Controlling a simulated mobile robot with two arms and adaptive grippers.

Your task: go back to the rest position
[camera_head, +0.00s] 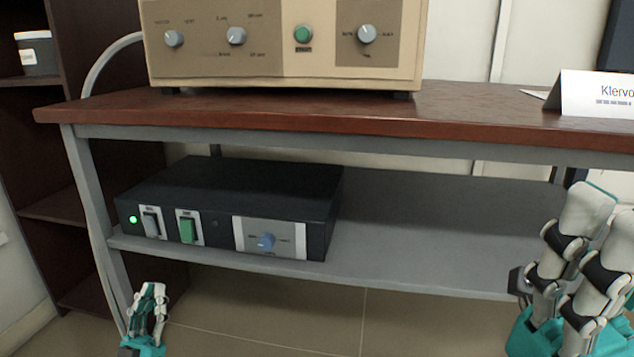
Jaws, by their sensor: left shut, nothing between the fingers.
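My left gripper (149,312) is at the bottom left, in front of the table's left leg and below the lower shelf. It points upward, with its fingers shut and nothing between them. White, black and teal parts of my right arm (570,270) fill the lower right, in front of the shelf's right end. I cannot make out there whether the right fingers are open or shut.
A beige furnace unit (280,65) with knobs stands on the brown table top (460,105). A black control box (240,200) with a lit green lamp sits on the grey lower shelf (430,240). A name card (595,95) stands at right. A dark bookcase (95,40) is at left.

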